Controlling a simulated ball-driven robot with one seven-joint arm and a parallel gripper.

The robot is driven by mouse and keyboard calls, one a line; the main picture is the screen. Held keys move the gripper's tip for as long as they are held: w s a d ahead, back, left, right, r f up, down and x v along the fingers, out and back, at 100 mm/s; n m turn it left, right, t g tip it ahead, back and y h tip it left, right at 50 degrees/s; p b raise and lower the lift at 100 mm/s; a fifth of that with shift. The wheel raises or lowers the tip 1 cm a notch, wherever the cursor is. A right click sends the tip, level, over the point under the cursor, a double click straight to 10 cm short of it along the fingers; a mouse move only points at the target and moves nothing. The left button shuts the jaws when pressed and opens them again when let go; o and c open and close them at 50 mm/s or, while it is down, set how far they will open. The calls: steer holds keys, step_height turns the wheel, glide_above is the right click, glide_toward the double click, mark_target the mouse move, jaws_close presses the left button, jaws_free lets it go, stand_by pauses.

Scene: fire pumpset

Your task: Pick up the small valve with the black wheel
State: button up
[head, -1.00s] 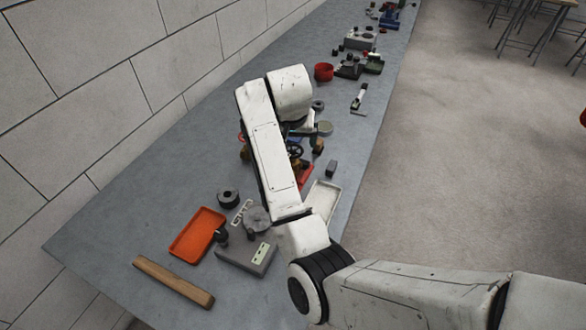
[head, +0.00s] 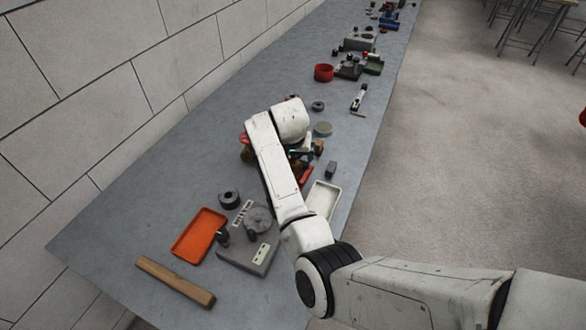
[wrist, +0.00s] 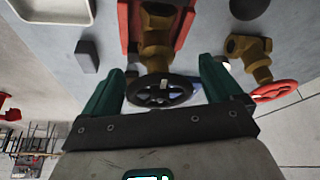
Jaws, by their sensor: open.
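The small valve (wrist: 157,50) has a brass body and a black spoked handwheel (wrist: 160,92). In the wrist view it lies at the red holder (wrist: 126,25). My gripper (wrist: 161,70) is open, with one green finger on each side of the black wheel; whether they touch it I cannot tell. A second brass valve (wrist: 250,55) with a red wheel (wrist: 275,91) is to the right in the wrist view. In the head view my arm hides most of the black-wheel valve.
A white tray (head: 323,199) and a small dark block (head: 331,168) are near the table's right edge. An orange tray (head: 199,234), a grey box (head: 246,254) and a wooden bar (head: 175,282) lie at the near end. The table's left side is clear.

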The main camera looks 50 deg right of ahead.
steer(key=shift+c, duration=0.2)
jaws_close()
stand_by(0.6)
